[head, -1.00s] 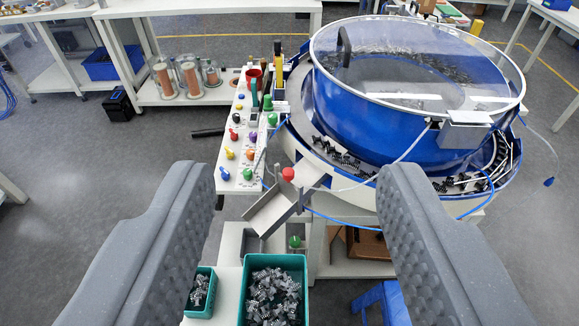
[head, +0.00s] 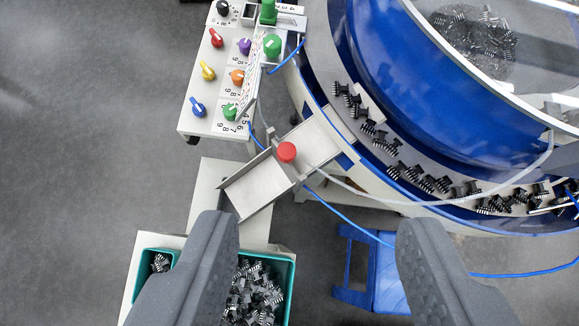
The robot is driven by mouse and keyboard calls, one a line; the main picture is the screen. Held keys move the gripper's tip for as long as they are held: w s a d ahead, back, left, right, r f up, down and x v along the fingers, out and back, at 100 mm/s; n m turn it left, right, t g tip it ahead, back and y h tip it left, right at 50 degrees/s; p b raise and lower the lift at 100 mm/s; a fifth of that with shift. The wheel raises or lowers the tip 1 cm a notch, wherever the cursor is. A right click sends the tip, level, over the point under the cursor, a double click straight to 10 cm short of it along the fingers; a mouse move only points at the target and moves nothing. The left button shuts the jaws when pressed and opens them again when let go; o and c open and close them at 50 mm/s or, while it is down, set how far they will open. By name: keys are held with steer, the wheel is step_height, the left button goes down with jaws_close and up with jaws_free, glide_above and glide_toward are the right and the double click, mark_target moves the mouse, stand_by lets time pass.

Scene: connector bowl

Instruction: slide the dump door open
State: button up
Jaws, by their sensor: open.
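The dump door is not plainly marked; a red round knob (head: 287,152) stands on a plate across the metal chute (head: 262,184), which runs from the blue bowl (head: 400,110) down to the left. I cannot tell whether that plate is the door or how far it is open. My gripper (head: 318,225) is open and empty, its two grey fingers apart at the bottom of the head view. The knob lies ahead of the fingertips, between and slightly left of their middle, and nothing touches it.
A green bin (head: 285,268) of black connectors sits below the chute, partly hidden by my left finger. A panel of coloured knobs (head: 222,80) stands at upper left. Connectors line the bowl's outer track. A blue stool (head: 355,272) is at lower middle. A clear hose (head: 420,203) and blue tubes cross nearby.

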steer(key=w+f+g+p, duration=0.2)
steer(key=w+f+p, duration=0.2)
steer(key=w+f, duration=0.15)
steer(key=n+g+y+p, duration=0.1)
steer(key=g+p, duration=0.2)
steer(key=p, duration=0.1)
glide_toward(287, 151)
steer(key=shift+t, duration=0.3)
steer(key=p+x, duration=0.1)
steer(key=x, duration=0.3)
steer(key=p+x, duration=0.2)
steer(key=x, duration=0.2)
steer(key=shift+f, duration=0.45)
steer(key=shift+c, duration=0.4)
